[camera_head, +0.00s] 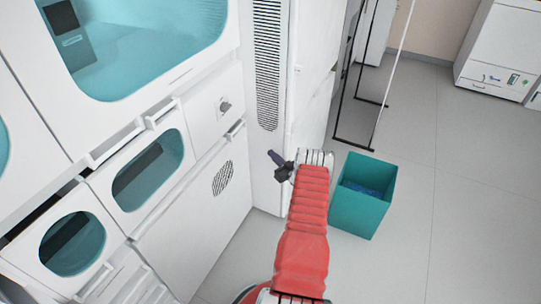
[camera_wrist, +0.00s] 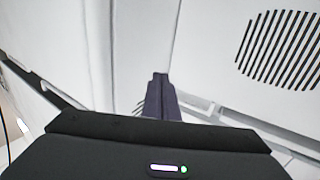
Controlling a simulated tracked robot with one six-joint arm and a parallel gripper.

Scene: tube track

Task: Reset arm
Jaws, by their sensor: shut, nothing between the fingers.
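My red-sleeved arm reaches forward from the bottom of the head view. My gripper (camera_head: 272,154) is at its far end, small and dark, pointing left toward the white cabinet (camera_head: 205,205). In the wrist view my gripper (camera_wrist: 160,76) shows as two dark fingers close together, with nothing between them. A white panel with a round black-slotted vent (camera_wrist: 283,48) stands beyond it at the right. I cannot tell the exact distance from the fingertips to the cabinet.
A teal open bin (camera_head: 362,205) with blue contents stands on the floor just right of my arm. A black-framed stand (camera_head: 355,145) is behind it. White cabinets with teal windows (camera_head: 150,170) fill the left. The grey floor (camera_head: 470,200) at the right is clear.

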